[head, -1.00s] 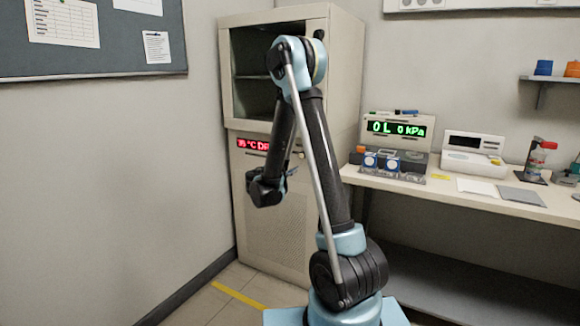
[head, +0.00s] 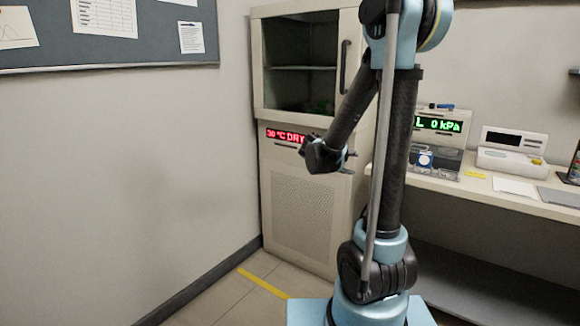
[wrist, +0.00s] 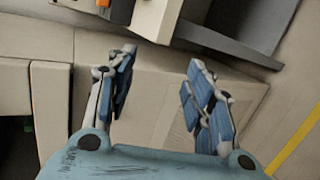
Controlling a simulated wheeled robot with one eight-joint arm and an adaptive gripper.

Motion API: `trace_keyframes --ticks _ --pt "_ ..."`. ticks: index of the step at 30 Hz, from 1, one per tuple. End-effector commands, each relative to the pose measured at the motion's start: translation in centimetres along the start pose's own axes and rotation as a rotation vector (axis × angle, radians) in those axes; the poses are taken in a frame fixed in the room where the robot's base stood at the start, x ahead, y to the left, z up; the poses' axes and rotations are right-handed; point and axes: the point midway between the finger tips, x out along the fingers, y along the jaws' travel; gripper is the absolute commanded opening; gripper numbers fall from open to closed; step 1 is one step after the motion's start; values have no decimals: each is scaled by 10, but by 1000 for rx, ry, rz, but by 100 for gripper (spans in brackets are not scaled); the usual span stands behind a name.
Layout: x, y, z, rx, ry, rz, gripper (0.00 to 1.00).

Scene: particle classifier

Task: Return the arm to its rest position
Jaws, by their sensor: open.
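My gripper (wrist: 157,90) is open and empty in the wrist view, its two blue-padded fingers spread apart. Behind the fingers is a pale surface, and no object is between them. In the head view my arm rises from its base, bends at the elbow near the top edge and hangs down to the left. My gripper (head: 348,160) is small there, in front of the cabinet (head: 305,225), just right of its red display. The gripper's fingers are partly hidden by the wrist.
The cabinet's upper compartment (head: 300,68) shows a shelf behind its door. A bench (head: 480,195) at the right carries a green-lit display unit (head: 437,124) and a white instrument (head: 510,150). A yellow line (head: 262,283) marks the clear floor at the left.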

Motion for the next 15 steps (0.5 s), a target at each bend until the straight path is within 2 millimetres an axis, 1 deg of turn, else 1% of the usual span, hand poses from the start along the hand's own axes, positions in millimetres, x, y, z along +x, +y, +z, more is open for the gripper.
trace_keyframes --ticks 1,3,8,15 --pt "-4 -4 13 29 -5 -33 48" --pt "-9 -12 30 72 -13 -83 48" --pt "-24 -32 63 173 -29 -195 48" --pt "-52 -68 108 322 -56 -363 48"
